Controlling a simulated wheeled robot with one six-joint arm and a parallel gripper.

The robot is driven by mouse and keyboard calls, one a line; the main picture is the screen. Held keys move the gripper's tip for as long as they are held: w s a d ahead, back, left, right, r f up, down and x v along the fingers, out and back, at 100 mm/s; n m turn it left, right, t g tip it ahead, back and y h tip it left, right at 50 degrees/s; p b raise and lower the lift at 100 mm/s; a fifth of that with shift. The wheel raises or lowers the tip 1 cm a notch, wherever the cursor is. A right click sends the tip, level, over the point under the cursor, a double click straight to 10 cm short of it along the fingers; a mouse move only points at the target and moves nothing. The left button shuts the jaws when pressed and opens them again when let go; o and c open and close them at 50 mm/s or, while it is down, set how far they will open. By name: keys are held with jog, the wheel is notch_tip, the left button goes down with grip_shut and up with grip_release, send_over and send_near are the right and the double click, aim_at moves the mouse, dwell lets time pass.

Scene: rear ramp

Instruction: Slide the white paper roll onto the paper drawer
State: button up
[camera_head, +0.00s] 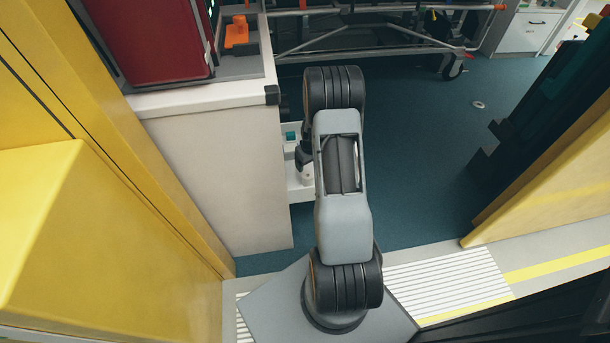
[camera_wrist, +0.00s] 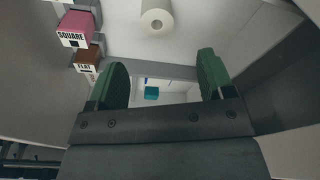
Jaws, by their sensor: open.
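The white paper roll (camera_wrist: 157,18) is at the top of the wrist view, with its round end and dark core hole facing the camera. It lies beyond my gripper's fingertips, apart from them. My gripper (camera_wrist: 160,65) has two green-padded fingers, wide apart with nothing held between them. A white drawer or tray (camera_head: 300,192) juts from the white cabinet, partly hidden behind my arm in the head view. I cannot tell for sure that it is the paper drawer. A small teal block (camera_wrist: 152,93) shows between and beyond the fingers.
A pink box marked SQUARE (camera_wrist: 74,30) and a brown one marked FLAT (camera_wrist: 87,61) are left of the fingers. The white cabinet (camera_head: 220,165) stands left of my arm, a metal-framed trolley (camera_head: 370,35) behind.

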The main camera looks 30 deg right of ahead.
aim_at(308, 178)
jog(key=f, duration=0.2)
jog(key=f+b, duration=0.1)
jog(key=f, duration=0.3)
jog(key=shift+w+d+f+b, duration=0.25)
jog(key=shift+d+b, duration=0.05)
jog(key=shift+b, duration=0.1)
jog(key=shift+w+a+f+b, duration=0.15)
jog(key=shift+f+b, duration=0.5)
jog(key=shift+f, duration=0.75)
jog(key=shift+w+d+f+b, duration=0.1)
jog(key=shift+w+f+b, duration=0.15)
jog(key=shift+f+b, duration=0.75)
jog(key=shift+f+p, duration=0.35)
jog(key=shift+p, duration=0.1)
jog(key=shift+c, duration=0.2)
jog(key=c, duration=1)
jog(key=shift+o, duration=0.2)
